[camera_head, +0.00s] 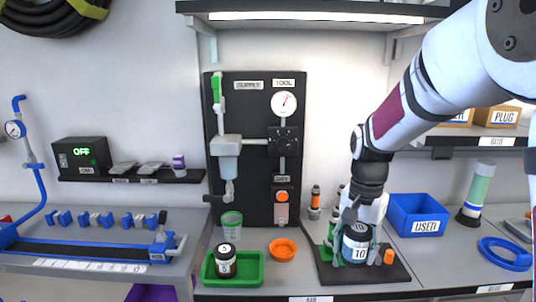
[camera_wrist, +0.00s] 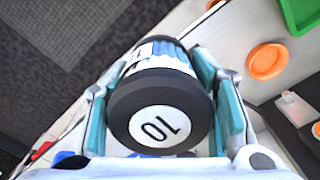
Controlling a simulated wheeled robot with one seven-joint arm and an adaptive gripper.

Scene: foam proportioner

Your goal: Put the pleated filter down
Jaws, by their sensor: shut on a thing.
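The pleated filter (camera_head: 356,243), a short cylinder with dark end caps and a "10" label, is in front of the black mat (camera_head: 392,271) in the head view. My gripper (camera_head: 357,252) is shut on its sides. In the wrist view the filter (camera_wrist: 160,105) lies between my two teal-padded fingers (camera_wrist: 163,112).
A green tray (camera_head: 250,282) holding a dark jar (camera_head: 225,261) and an orange dish (camera_head: 282,250) are left of the mat.

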